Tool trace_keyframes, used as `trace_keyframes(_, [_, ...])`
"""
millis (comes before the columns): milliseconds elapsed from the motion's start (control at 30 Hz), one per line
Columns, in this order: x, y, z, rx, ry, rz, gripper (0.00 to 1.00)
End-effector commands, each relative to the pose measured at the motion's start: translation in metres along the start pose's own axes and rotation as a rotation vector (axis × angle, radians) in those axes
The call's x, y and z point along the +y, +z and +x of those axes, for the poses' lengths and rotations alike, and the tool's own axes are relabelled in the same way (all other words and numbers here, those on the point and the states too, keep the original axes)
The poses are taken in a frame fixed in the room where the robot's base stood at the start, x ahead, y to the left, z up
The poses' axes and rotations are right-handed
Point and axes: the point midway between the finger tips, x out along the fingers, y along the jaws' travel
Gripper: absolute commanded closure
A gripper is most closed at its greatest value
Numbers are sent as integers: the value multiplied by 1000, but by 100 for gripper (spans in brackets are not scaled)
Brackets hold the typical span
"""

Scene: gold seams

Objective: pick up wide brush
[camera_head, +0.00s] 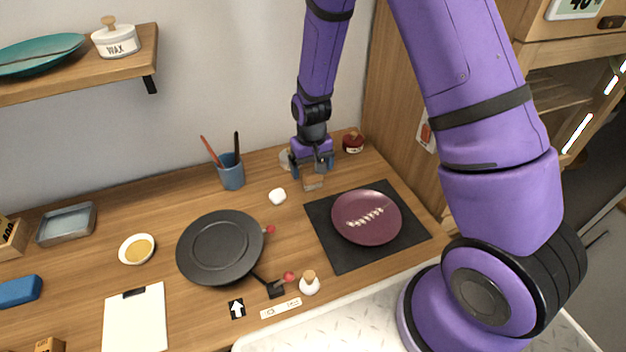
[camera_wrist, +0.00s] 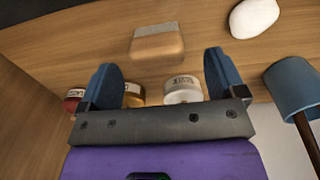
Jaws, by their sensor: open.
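The wide brush (camera_wrist: 157,45) looks like a short wooden block with a pale grey band along one edge. It lies on the wooden worktop, and in the head view it shows as a small tan piece (camera_head: 313,182) just below the jaws. My gripper (camera_head: 312,165) is open and empty above the back of the worktop. In the wrist view the brush sits beyond the blue fingertips (camera_wrist: 160,64), roughly centred between them and apart from both. The jaws hide part of the area behind the brush in the head view.
Small jars stand behind the gripper, including a red one (camera_head: 353,143) and a white one (camera_wrist: 183,91). A blue cup (camera_head: 231,175) with sticks and a white lump (camera_head: 278,197) are to the left. A plum plate (camera_head: 340,222) lies on a dark mat (camera_head: 343,262) in front.

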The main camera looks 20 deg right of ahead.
Motion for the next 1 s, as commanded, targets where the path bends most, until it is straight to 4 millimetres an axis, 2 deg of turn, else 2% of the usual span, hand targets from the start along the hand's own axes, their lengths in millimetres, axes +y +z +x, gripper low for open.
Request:
trace_keyframes(400, [3,4,46,-1,0,-1,11])
trace_keyframes(733, [3,3,51,1,0,0,11])
trace_keyframes(967, [3,3,51,1,0,0,64])
trace_keyframes(1000, [3,3,51,1,0,0,64])
